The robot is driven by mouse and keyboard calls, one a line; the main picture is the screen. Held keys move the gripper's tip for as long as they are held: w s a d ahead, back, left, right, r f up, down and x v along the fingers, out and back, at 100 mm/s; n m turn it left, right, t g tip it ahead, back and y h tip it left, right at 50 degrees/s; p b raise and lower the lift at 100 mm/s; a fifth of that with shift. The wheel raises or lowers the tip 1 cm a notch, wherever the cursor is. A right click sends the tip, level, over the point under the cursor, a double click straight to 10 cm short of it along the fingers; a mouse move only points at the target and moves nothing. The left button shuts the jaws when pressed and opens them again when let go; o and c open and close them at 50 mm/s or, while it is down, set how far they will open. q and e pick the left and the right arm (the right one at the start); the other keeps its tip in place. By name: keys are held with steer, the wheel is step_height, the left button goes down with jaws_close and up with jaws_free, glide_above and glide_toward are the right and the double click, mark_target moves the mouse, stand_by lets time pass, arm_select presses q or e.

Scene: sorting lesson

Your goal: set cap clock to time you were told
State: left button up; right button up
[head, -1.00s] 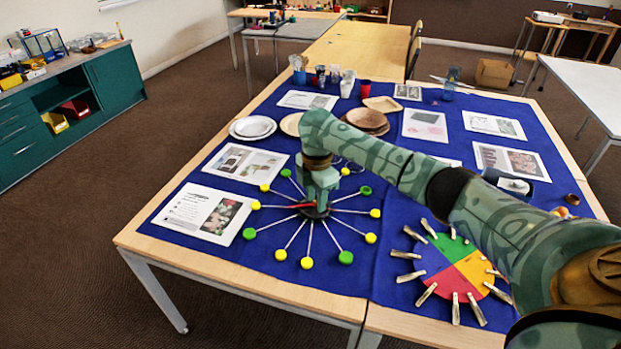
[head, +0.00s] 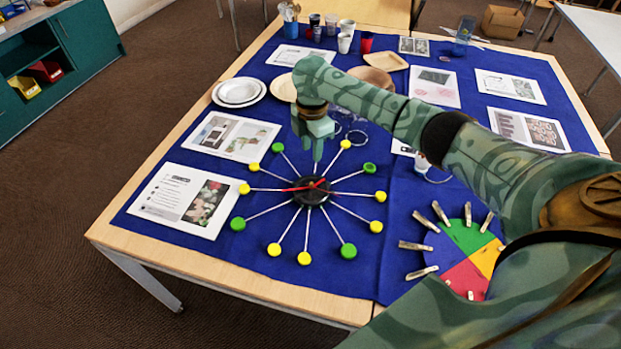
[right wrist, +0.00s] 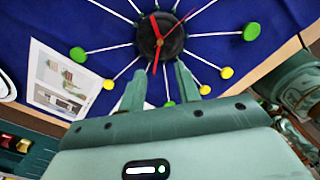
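The cap clock (head: 312,197) lies on the blue cloth. It has a black hub, thin metal spokes tipped with yellow and green caps, and red hands. In the head view, a long red hand (head: 290,189) points left from the hub. In the right wrist view, the black hub (right wrist: 172,40) and red hands show just beyond my fingertips. My right gripper (head: 317,158) is at the far side of the hub, pointing down. Its two fingers (right wrist: 161,70) are apart with nothing held; whether they touch a hand is unclear. My left gripper is not in view.
A colored disc (head: 455,250) with clothespins lies at the right, partly behind my right arm. Printed cards (head: 232,137), plates (head: 239,92) and cups (head: 366,41) stand around and behind the clock. Bare blue cloth (head: 270,255) lies in front of the clock.

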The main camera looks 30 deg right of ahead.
mark_target(312, 183)
step_height(312, 183, down, 12)
steer(key=b, duration=0.5)
steer(key=shift+f, duration=0.1)
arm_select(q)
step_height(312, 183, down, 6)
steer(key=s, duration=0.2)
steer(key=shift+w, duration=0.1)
arm_select(e)
jaws_close()
